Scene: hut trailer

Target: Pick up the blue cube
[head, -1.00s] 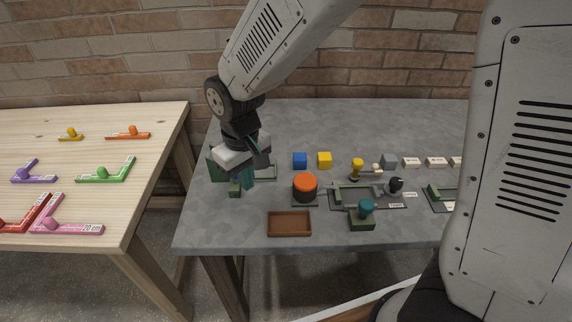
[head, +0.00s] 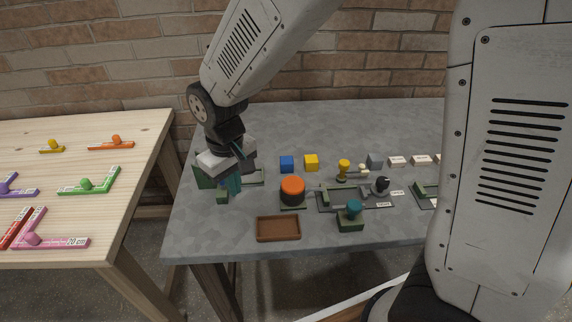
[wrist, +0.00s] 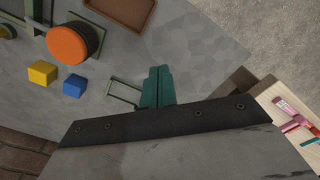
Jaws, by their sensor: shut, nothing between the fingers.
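The blue cube (head: 287,164) sits on the grey table, just left of the yellow cube (head: 311,162) in the head view. In the wrist view the blue cube (wrist: 75,86) lies to the left of my fingers, beside the yellow cube (wrist: 42,73). My gripper (head: 231,185) is over the left part of the table, left of the blue cube and apart from it. Its teal fingers (wrist: 157,86) are shut and empty in the wrist view. The green fixture behind my gripper is partly hidden.
A large orange button (head: 292,187) stands in front of the cubes. A brown tray (head: 278,238) lies near the front edge. Green fixtures and a teal-knobbed block (head: 350,215) are to the right. A wooden table (head: 120,146) with coloured handled pieces is at the left.

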